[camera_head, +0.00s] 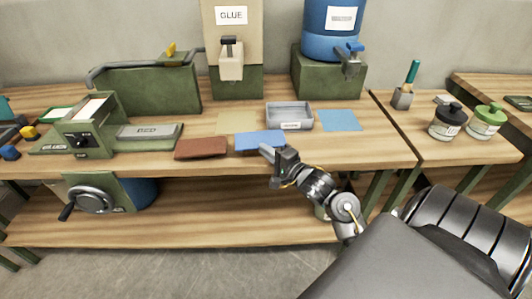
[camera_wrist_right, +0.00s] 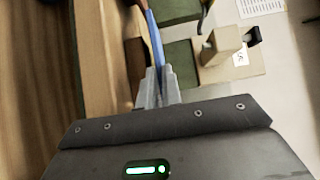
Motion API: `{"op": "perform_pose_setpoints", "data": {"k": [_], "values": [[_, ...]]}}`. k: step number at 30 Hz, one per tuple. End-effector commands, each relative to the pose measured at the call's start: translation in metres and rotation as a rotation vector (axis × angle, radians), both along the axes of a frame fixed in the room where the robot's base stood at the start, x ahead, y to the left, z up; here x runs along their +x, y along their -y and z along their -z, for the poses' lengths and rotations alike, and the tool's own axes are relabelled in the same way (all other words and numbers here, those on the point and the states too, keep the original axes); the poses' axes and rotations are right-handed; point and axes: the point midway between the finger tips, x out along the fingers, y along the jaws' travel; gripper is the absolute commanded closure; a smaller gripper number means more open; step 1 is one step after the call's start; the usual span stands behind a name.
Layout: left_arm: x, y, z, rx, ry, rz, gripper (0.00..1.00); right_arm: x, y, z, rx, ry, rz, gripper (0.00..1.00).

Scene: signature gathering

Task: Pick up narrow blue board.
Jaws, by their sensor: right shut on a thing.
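The narrow blue board (camera_head: 258,138) is at the front middle of the workbench in the head view, beside a brown-red board. My right gripper (camera_head: 268,151) is shut on its near edge. In the right wrist view the blue board (camera_wrist_right: 154,38) shows edge-on, pinched between the two fingertips of my right gripper (camera_wrist_right: 158,84). I cannot tell whether the board touches the bench top. My left gripper is not in view.
The brown-red board (camera_head: 201,148) lies just left. A grey metal tray (camera_head: 290,116) stands behind, with a light blue sheet (camera_head: 339,120) to its right and a tan sheet (camera_head: 237,121) to its left. The glue dispenser (camera_head: 233,50) and blue tank (camera_head: 331,30) stand at the back.

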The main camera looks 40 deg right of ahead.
Motion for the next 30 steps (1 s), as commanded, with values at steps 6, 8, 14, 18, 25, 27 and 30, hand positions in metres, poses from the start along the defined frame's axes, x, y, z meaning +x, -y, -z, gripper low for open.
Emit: {"op": "perform_pose_setpoints", "data": {"k": [6, 8, 14, 18, 25, 27, 30], "values": [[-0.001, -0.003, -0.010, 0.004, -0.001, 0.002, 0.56, -0.015, -0.014, -0.044, -0.004, 0.005, -0.003, 1.00], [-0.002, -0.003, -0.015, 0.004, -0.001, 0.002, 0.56, -0.024, -0.023, -0.061, -0.006, 0.004, -0.003, 1.00], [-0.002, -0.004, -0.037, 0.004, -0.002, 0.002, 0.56, -0.061, -0.058, -0.100, 0.006, -0.004, -0.002, 1.00], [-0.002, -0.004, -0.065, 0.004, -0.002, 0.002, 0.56, -0.078, -0.074, -0.111, 0.007, -0.005, -0.001, 1.00], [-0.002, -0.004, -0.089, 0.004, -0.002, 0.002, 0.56, -0.095, -0.091, -0.117, 0.003, -0.002, -0.001, 1.00], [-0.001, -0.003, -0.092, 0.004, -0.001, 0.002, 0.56, -0.098, -0.093, -0.117, 0.002, -0.001, -0.001, 1.00], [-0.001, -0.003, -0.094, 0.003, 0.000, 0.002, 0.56, -0.101, -0.096, -0.118, 0.001, 0.000, 0.000, 1.00]]}}
